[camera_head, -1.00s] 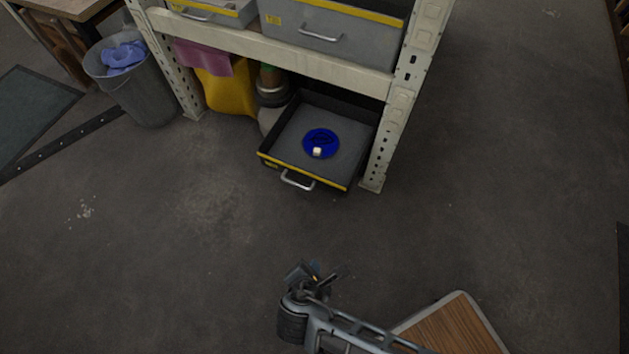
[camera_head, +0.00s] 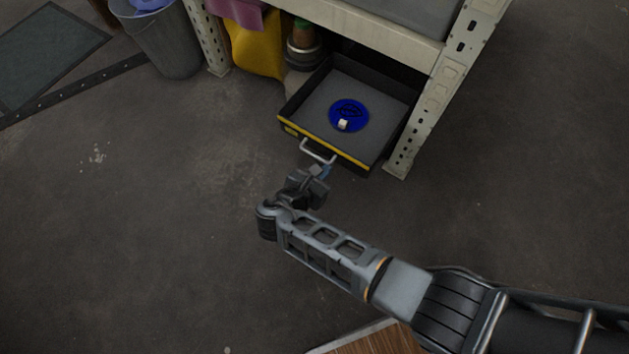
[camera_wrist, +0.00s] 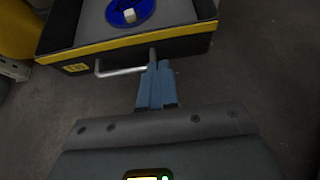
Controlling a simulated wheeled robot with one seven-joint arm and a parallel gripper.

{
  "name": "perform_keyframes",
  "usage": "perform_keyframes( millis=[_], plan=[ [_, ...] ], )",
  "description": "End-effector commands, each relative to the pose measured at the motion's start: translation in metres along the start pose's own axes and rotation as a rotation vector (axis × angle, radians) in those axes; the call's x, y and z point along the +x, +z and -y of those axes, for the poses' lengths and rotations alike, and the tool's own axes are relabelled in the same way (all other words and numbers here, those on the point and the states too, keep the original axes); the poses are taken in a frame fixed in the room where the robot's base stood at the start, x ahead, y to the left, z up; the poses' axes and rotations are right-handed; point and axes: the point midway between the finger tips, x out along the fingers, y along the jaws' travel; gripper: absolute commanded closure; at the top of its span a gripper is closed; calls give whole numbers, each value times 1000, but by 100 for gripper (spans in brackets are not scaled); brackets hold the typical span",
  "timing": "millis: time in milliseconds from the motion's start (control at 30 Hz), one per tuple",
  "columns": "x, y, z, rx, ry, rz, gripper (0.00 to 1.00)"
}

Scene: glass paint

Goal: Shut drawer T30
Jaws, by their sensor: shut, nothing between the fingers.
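The open drawer (camera_head: 318,108) sits low under the shelf rack, pulled out toward me, with a yellow strip along its front top edge. A blue round dish with a small white block on it (camera_head: 348,115) lies inside. The drawer's silver bar handle (camera_head: 317,152) shows on its front, and also in the wrist view (camera_wrist: 122,70). My gripper (camera_head: 325,171) is shut and empty, with its blue fingertips (camera_wrist: 157,68) at the right end of the handle, close to the drawer front. I cannot tell whether they touch it.
A pale perforated rack post (camera_head: 440,95) stands right beside the drawer. A yellow container (camera_head: 257,45) and a dark-banded canister (camera_head: 302,50) stand left of it. A grey bin (camera_head: 165,40) is farther left. The floor in front is clear.

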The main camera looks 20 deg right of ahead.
Motion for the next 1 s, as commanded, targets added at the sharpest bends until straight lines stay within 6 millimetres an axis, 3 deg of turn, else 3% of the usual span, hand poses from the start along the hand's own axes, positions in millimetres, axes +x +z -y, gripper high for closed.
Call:
perform_keyframes(
  millis=[100, 333, 1000],
  plan=[
    [25, -3, 1, 0, -4, 0, 100],
    [50, 14, 1, 2, -2, -1, 100],
    [62, 23, 0, 0, -1, -1, 100]
  ],
)
